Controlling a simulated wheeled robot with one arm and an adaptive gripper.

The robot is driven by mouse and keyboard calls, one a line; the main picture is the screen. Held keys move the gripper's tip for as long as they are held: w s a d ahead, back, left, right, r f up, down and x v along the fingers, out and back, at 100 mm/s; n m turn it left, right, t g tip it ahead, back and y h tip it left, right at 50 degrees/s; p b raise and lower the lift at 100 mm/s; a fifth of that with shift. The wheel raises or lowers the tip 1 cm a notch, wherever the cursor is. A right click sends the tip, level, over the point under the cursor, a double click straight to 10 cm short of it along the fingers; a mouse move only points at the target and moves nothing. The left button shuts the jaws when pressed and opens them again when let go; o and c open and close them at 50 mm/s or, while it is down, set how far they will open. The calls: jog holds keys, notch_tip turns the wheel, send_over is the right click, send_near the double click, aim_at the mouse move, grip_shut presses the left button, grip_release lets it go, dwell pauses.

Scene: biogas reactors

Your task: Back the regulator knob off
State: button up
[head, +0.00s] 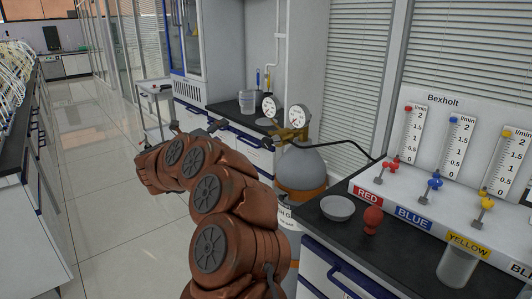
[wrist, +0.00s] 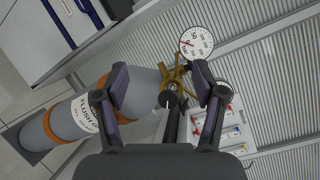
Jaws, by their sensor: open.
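The brass regulator (head: 290,133) sits on top of a grey gas cylinder (head: 304,166) with an orange band, beside the bench. In the wrist view the brass part (wrist: 176,74) shows between my fingers, with a round dark knob (wrist: 168,99) on a dark stem in front of it. My gripper (wrist: 160,72) is open, one finger on each side of the knob, with visible gaps. No contact shows. In the head view my own brown arm hides most of the gripper, and dark finger parts show near the regulator's left.
Two round gauges (head: 269,107) (head: 297,118) stand on the regulator. A black hose runs right to the flowmeter panel (head: 440,99). The aisle floor at left is clear.

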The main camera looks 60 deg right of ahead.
aim_at(265, 144)
jog(key=s+d+f+m+g+b, duration=0.1)
jog(key=s+d+f+m+g, duration=0.1)
jog(key=s+f+g, duration=0.15)
jog(key=s+d+f+m+g, duration=0.2)
jog(key=s+m+g, duration=0.1)
jog(key=s, duration=0.2)
jog(key=shift+s+p+x, duration=0.2)
jog(key=shift+p+x, duration=0.1)
jog(key=shift+x, duration=3.4)
jog(key=c, duration=1.1)
